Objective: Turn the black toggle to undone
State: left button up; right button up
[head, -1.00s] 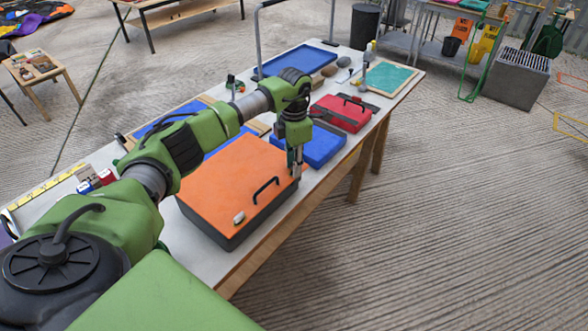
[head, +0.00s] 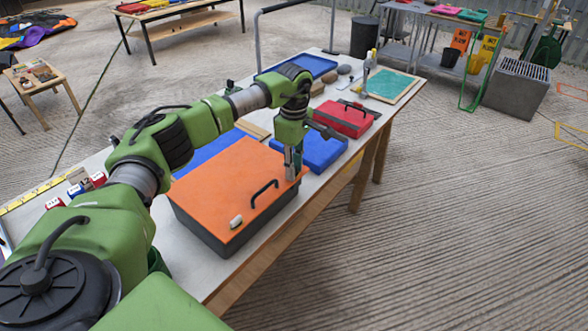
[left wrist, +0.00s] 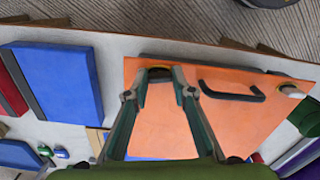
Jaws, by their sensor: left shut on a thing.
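The orange case (head: 235,180) with dark sides lies on the long table. A black handle (head: 263,193) is at its front edge, and a pale toggle (head: 236,221) is near its near corner. In the left wrist view the pale toggle (left wrist: 291,90) is at the right. My left gripper (head: 293,178) points down at the case's far right corner. In the left wrist view its fingertips close on the black toggle (left wrist: 160,73), on the orange lid's edge. The fingers hide this toggle in the head view. My right gripper is not in view.
A blue case (head: 318,148) and a red case (head: 345,118) lie farther along the table (head: 190,262). A teal board (head: 388,84) is at the far end. Red and blue blocks (head: 76,190) stand at left. The floor right of the table is clear.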

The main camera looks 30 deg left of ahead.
pick_arm(q)
jog(key=shift+m, duration=1.1)
jog(key=o, duration=1.1)
jog(key=shift+r, duration=0.15)
notch_tip(320, 180, up, 12)
